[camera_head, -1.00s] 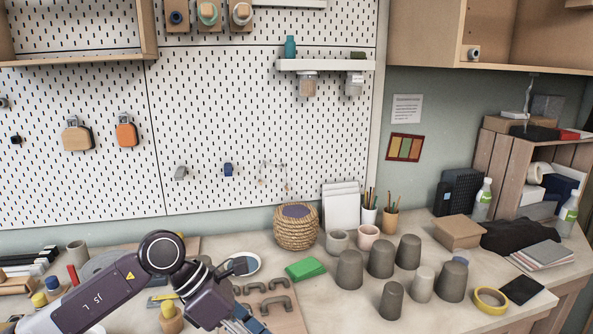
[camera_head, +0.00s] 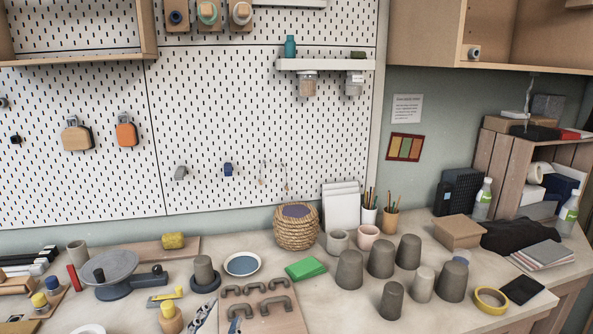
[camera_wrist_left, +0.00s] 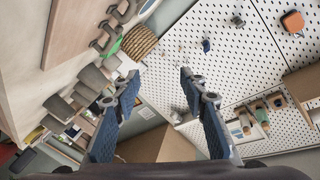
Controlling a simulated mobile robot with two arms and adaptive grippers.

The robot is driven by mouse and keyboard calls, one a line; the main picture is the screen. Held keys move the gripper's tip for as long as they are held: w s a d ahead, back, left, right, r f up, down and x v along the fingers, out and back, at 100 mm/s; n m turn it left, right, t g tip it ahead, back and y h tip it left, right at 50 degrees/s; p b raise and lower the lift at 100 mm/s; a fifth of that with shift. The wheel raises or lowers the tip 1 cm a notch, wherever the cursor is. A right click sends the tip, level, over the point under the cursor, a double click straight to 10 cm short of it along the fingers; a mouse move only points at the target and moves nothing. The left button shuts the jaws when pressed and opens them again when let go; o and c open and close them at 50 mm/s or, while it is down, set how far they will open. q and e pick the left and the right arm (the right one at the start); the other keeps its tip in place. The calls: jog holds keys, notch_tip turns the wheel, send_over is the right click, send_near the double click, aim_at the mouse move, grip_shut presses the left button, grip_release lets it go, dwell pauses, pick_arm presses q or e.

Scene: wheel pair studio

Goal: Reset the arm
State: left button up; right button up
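My left gripper (camera_wrist_left: 157,90) shows in the left wrist view. Its two blue textured fingers stand wide apart, with nothing held between them. The wrist view is tilted, with the pegboard (camera_wrist_left: 235,60) beyond the fingers at the right and the bench with grey cups (camera_wrist_left: 75,95) at the left. In the head view I cannot make out my left arm or gripper over the bench. My right gripper shows in neither view.
The head view shows a wooden board with grey handles (camera_head: 257,307), a blue dish (camera_head: 242,264), a turntable (camera_head: 108,268), a green block (camera_head: 305,269), a woven basket (camera_head: 297,233) and several grey cups (camera_head: 381,258). Shelves and a pegboard (camera_head: 240,130) stand behind.

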pick_arm(q)
jog(key=s+a+f+n+g+y, duration=0.1)
jog(key=s+a+f+n+g, duration=0.1)
jog(key=s+f+g, duration=0.35)
jog(key=s+a+f+n+g+y, duration=0.1)
jog(key=s+a+f+n+g, duration=0.15)
jog(key=s+f, duration=0.55)
jog(key=s+f+n+g, duration=0.4)
jog(key=s+f, duration=0.5)
jog(key=s, duration=0.6)
notch_tip(320, 180, down, 28)
jog(key=s+m+g, duration=0.2)
jog(key=g, duration=0.1)
jog(key=s+a+f, duration=0.4)
jog(key=s+f, duration=1.1)
jog(key=s, duration=0.1)
jog(key=shift+s+g+h, duration=0.3)
jog(key=shift+s+g, duration=0.05)
jog(key=shift+g, duration=0.05)
